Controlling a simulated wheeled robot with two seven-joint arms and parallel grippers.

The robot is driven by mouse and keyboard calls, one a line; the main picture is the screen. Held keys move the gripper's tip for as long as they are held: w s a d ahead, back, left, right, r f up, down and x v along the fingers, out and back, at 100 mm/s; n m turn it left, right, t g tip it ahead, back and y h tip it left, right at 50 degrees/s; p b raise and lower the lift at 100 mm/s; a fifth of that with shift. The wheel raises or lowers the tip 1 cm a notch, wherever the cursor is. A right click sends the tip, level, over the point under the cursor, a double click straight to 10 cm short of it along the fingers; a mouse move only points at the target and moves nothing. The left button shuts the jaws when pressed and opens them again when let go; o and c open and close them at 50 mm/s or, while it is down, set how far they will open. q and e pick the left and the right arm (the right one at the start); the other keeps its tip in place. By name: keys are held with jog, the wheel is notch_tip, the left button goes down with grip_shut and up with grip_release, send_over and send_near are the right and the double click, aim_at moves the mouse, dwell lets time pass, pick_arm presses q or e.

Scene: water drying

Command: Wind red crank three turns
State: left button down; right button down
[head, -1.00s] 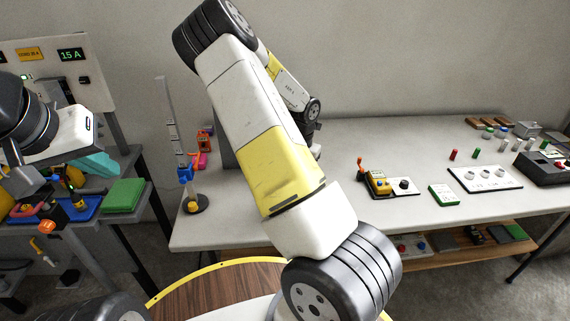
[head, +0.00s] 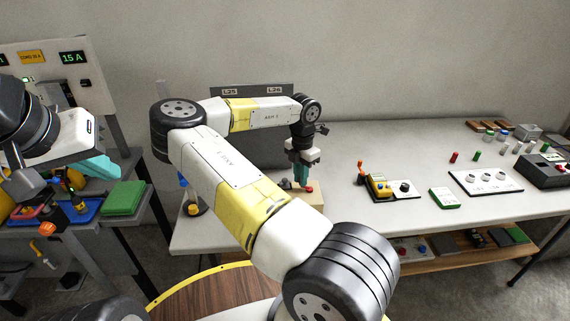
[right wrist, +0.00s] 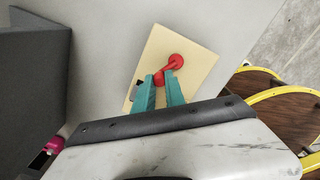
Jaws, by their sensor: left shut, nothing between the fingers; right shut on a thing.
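The red crank (right wrist: 172,64) sits on a flat beige box (right wrist: 189,72) in the right wrist view. It has a round hub and a short arm ending in a knob. In the head view the crank's red part (head: 309,189) shows on the box (head: 313,200) near the table's front. My right gripper (head: 301,184) points down over the box. Its teal fingers (right wrist: 160,83) are shut on the crank's knob end. My left gripper (head: 108,170) is far left over the other bench, shut and empty; its fingers are partly hidden.
A grey panel labelled L25 and L26 (head: 252,91) stands behind the box. To its right are a yellow device with an orange lever (head: 379,187), a green block (head: 445,199) and a white plate (head: 487,181). A stand with a yellow knob (head: 194,209) is to the left.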

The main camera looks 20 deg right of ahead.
dwell(0.5)
jog(key=c, duration=1.4)
grip_release()
jog(key=shift+r, duration=3.9)
